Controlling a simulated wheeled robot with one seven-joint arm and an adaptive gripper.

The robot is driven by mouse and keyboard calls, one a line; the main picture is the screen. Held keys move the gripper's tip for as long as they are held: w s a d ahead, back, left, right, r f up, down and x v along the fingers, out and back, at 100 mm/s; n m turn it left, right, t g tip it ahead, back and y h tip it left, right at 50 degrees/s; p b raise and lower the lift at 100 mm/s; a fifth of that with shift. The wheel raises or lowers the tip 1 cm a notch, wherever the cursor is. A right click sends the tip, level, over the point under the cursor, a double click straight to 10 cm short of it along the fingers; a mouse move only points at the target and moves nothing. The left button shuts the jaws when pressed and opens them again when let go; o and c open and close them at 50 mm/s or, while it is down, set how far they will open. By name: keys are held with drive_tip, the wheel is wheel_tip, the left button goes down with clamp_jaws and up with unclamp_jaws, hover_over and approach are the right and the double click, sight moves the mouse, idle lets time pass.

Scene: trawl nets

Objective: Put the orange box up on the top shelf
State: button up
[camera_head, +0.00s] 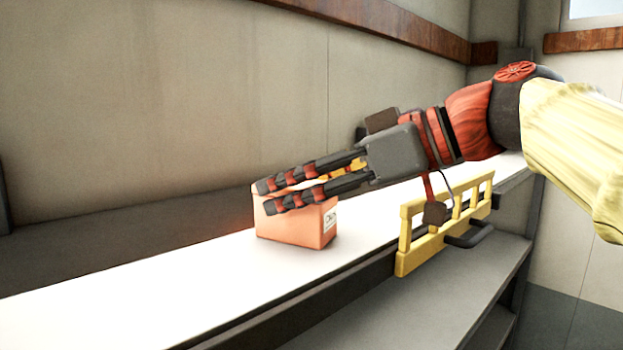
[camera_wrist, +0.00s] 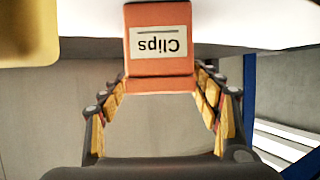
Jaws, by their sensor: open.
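The orange box (camera_head: 297,226) stands upright on a long white shelf (camera_head: 160,285). In the wrist view its label face (camera_wrist: 160,45) reads "Clips" upside down. My gripper (camera_head: 280,193) is open at the box, its fingers reaching over or alongside the box's upper part in the head view. In the wrist view the fingers (camera_wrist: 160,95) spread to either side with the box between or just beyond their tips. I cannot tell whether they touch it. The fingers hide part of the box's top.
A yellow rail (camera_head: 412,257) is fixed along the shelf's front edge to the right of the box. A lower grey shelf (camera_head: 440,305) lies beneath. A grey wall with a rusty beam (camera_head: 390,25) stands behind. The white shelf left of the box is clear.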

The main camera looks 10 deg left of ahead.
drive_tip(key=shift+r, duration=0.25)
drive_tip(key=b+v, duration=0.2)
drive_tip(key=v, duration=1)
drive_tip(key=shift+f, duration=0.1)
